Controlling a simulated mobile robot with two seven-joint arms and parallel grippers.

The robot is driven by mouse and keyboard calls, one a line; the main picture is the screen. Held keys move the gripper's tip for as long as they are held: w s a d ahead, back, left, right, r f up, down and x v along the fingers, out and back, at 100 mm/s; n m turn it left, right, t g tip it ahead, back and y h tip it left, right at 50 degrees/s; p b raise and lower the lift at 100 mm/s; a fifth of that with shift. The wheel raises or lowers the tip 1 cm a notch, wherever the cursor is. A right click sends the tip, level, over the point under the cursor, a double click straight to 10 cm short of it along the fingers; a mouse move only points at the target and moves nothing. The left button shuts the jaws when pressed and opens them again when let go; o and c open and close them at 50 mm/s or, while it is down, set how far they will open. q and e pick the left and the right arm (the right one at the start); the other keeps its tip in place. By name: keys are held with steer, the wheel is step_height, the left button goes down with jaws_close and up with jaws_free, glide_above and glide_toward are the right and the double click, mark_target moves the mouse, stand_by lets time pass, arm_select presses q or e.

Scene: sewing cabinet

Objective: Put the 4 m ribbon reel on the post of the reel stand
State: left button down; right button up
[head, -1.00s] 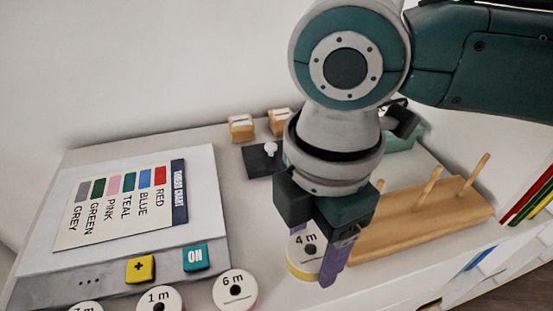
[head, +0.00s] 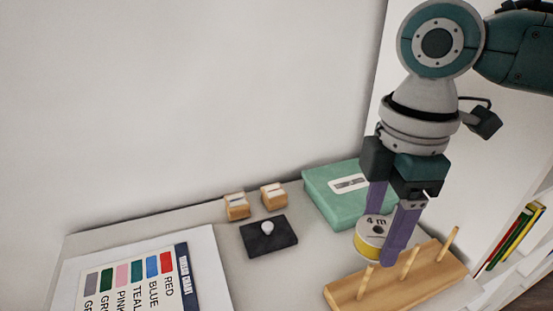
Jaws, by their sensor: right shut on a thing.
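The 4 m ribbon reel (head: 369,243) has a white label face and a yellow rim. My right gripper (head: 385,232) is shut on it, with one purple finger on each side, and holds it raised and slightly tilted. The wooden reel stand (head: 421,287) lies below and to the right, with several upright posts; three show, the left one (head: 365,281) just below the reel. I see no reel on these posts. The reel seems to be above the stand, but its exact height is hard to tell. My left gripper is out of view.
A green box (head: 325,203) stands behind the reel. A dark block with a white knob (head: 268,237) and two small wooden blocks (head: 237,206) are left of it. A colour chart (head: 140,285) lies at lower left. Coloured books (head: 515,236) stand at right.

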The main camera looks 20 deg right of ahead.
steer(key=shift+d, duration=0.5)
steer(key=shift+f, duration=0.2)
steer(key=shift+f+b, duration=1.4)
steer(key=shift+b, duration=0.45)
steer(key=shift+f+b, duration=0.9)
steer(key=shift+b, duration=0.2)
steer(key=shift+f+b, duration=0.5)
steer(key=shift+f, duration=0.6)
steer(key=shift+f, duration=0.8)
steer(key=shift+f+b, duration=0.5)
steer(key=shift+f, duration=0.25)
